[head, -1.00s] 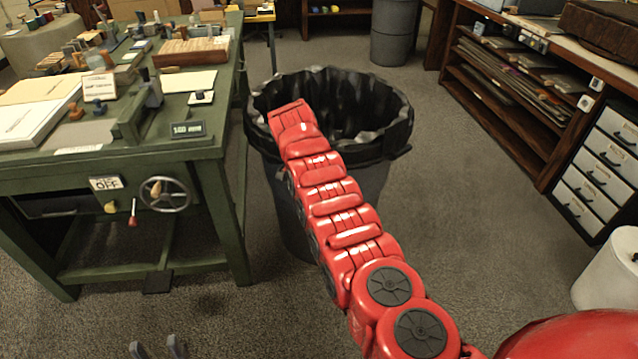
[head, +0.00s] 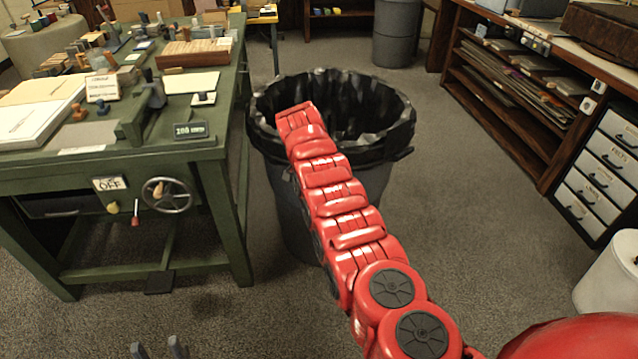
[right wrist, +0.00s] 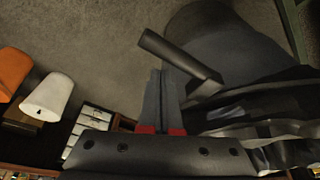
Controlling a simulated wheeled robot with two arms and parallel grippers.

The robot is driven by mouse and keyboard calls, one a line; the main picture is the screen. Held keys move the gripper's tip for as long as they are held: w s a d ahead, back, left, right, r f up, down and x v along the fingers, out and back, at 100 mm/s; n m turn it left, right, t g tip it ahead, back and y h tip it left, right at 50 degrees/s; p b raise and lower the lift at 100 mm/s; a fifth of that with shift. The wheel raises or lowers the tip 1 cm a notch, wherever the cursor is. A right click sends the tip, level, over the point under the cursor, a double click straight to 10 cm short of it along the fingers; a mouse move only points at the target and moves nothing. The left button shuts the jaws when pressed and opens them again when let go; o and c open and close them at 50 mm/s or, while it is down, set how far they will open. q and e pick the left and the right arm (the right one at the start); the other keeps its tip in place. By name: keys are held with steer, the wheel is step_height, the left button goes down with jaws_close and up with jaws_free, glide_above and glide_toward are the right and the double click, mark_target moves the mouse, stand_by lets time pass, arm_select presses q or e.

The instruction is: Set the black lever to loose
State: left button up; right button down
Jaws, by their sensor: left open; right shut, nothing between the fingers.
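I cannot clearly pick out a black lever marked loose. A dark upright fitting (head: 155,95) stands on the right part of the green table in the head view; it is too small to tell if it is the lever. My left gripper (head: 160,349) shows only as two separated grey fingertips at the bottom edge, open and empty, in front of the table. My red right arm reaches over the black-lined bin, and its gripper is hidden in the head view. In the right wrist view the right gripper (right wrist: 163,75) is shut and empty, near a dark bar (right wrist: 178,58).
The green table (head: 150,150) carries blocks, papers and a small display (head: 190,131). Floor is clear in front.

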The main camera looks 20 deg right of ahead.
step_height(320, 180, up, 9)
steer(key=p, duration=0.1)
steer(key=shift+a+r, duration=0.2)
steer(key=shift+a, duration=0.05)
steer(key=shift+f, duration=0.15)
stand_by(0.3)
